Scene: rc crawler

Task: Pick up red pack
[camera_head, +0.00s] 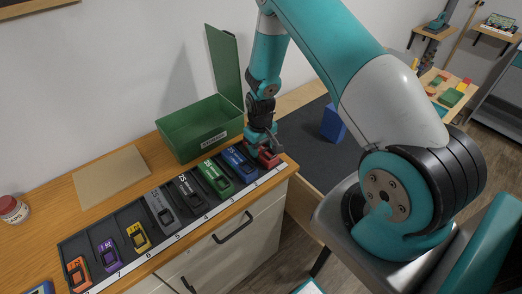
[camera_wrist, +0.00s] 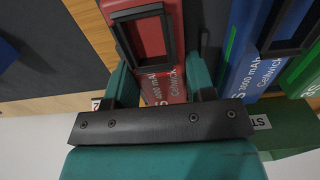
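The red pack (camera_head: 270,158) sits at the far right end of the dark rack (camera_head: 75,248), by the number 1. In the wrist view the red pack (camera_wrist: 172,88) shows its dark handle frame and white lettering. My gripper (camera_head: 262,146) is down over it, pointing downward. In the wrist view the two teal fingers of my gripper (camera_wrist: 162,80) stand on either side of the pack. The right finger is very close to the pack's side, and a thin gap seems to show at the left finger. The fingertips' contact with the pack is hidden.
A blue pack (camera_head: 238,162) stands right beside the red one, then a green pack (camera_head: 215,177) and several others along the rack. An open green box (camera_head: 200,128) with a raised lid is behind. A blue block (camera_head: 333,124) lies on the dark surface at right.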

